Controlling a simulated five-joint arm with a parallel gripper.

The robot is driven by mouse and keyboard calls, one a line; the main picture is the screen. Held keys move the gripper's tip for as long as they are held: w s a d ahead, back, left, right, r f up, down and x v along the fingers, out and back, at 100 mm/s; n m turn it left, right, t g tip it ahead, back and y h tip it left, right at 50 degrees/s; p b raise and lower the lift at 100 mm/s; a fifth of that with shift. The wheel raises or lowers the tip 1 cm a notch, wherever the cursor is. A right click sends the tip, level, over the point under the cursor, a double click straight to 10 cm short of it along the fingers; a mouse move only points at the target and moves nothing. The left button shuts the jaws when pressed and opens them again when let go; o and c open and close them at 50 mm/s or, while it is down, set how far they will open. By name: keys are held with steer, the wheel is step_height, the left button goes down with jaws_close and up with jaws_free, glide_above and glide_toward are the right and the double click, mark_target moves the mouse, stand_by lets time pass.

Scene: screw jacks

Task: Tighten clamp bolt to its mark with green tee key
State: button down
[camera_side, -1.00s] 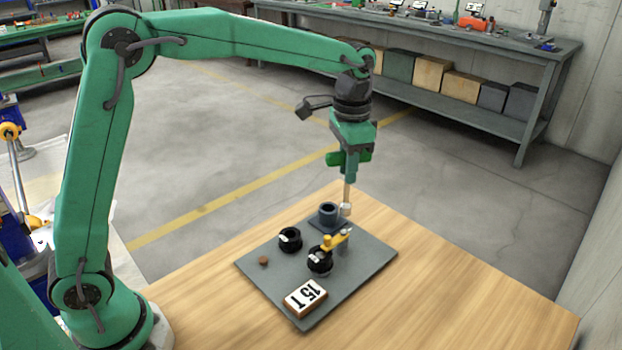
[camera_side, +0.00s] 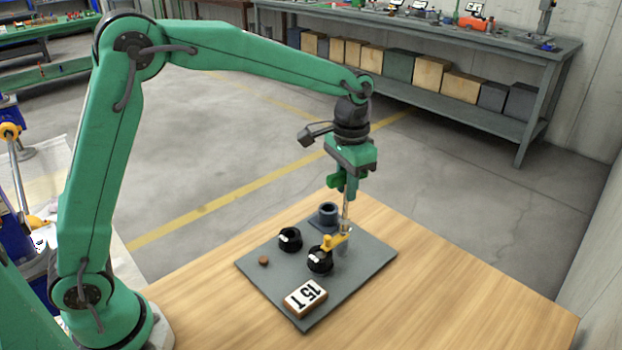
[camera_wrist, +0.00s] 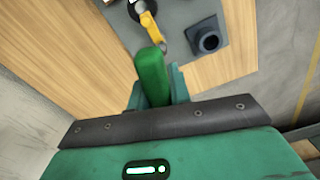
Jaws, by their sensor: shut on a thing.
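My gripper (camera_side: 346,183) is shut on the green tee key and holds it upright over the grey plate. The key's green handle (camera_wrist: 152,75) sits between the jaws in the wrist view. Its thin metal shaft (camera_side: 346,212) points down in the side view. The shaft's lower end is at or just above the clamp bolt, beside the yellow clamp arm (camera_side: 332,242); I cannot tell whether it is seated. The yellow arm reaches over a black round jack (camera_side: 319,261) and also shows in the wrist view (camera_wrist: 151,22). The bolt's mark is too small to make out.
A dark blue hollow holder (camera_side: 328,212) stands empty behind the clamp. A second black round part (camera_side: 290,239), a small brown disc (camera_side: 264,260) and a "15 T" block (camera_side: 305,297) are on the grey plate (camera_side: 372,262). The wooden table is clear to the right.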

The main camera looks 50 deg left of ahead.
steer(key=shift+f, duration=0.8)
stand_by(0.5)
steer(key=shift+m, duration=1.1)
steer(key=shift+r, duration=0.25)
stand_by(0.8)
steer(key=shift+r, duration=0.5)
steer(key=shift+r, duration=0.1)
steer(key=shift+r, duration=3.45)
steer(key=shift+a, duration=0.1)
